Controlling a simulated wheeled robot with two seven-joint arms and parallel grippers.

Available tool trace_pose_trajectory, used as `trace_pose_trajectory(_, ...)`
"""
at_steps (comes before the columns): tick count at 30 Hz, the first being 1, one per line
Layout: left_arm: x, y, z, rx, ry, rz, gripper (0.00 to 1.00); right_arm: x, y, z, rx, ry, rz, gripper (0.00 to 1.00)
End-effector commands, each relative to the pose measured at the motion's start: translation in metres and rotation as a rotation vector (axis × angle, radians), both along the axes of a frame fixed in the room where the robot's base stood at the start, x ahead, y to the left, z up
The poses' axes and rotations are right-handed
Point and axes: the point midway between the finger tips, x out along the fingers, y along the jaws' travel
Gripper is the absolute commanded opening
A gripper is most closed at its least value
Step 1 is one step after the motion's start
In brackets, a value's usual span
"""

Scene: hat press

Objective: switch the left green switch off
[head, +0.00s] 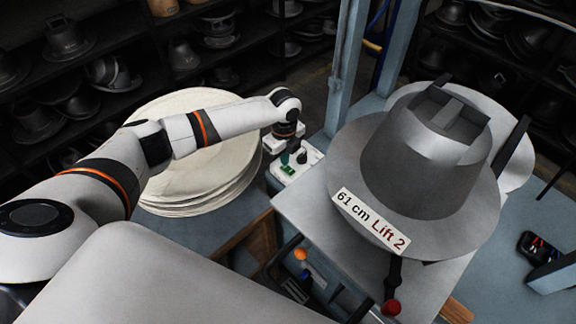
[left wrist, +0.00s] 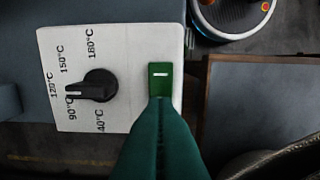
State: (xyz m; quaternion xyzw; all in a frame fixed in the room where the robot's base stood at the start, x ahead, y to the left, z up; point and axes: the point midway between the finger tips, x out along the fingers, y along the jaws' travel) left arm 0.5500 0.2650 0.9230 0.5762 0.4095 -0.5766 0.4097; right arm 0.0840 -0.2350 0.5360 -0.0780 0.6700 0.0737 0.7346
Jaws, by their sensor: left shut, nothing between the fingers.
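A white control panel (head: 308,158) sits beside the hat press and carries a green switch (head: 288,170) and a black knob. In the left wrist view the panel (left wrist: 60,60) shows temperature marks around the black knob (left wrist: 94,88). The green switch (left wrist: 160,78) is right of the knob, with a short white line on its face. My left gripper (head: 285,158) is shut and empty, pointing down at the switch. Its dark green fingers (left wrist: 161,108) overlap the lower end of the switch in the left wrist view; I cannot tell whether they touch. My right gripper is not in view.
A grey metal hat form (head: 425,165) labelled "61 cm Lift 2" stands close to the right of the panel. A stack of pale round discs (head: 195,180) lies under my left arm. A blue post (head: 346,70) rises behind the panel. A red-knobbed lever (head: 391,307) is in front.

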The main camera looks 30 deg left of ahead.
Motion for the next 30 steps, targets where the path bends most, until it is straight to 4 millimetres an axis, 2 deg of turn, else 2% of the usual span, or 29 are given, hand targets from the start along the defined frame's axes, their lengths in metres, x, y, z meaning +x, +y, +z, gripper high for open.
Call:
trace_pose_trajectory(1,0.0,0.0,0.009,0.0,0.0,0.0,0.0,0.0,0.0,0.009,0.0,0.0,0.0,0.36)
trace_pose_trajectory(18,0.0,0.0,0.054,0.0,0.0,0.0,0.0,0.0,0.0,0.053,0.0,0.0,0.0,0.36)
trace_pose_trajectory(30,0.0,0.0,0.054,0.0,0.001,0.0,0.0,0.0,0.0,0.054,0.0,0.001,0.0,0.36)
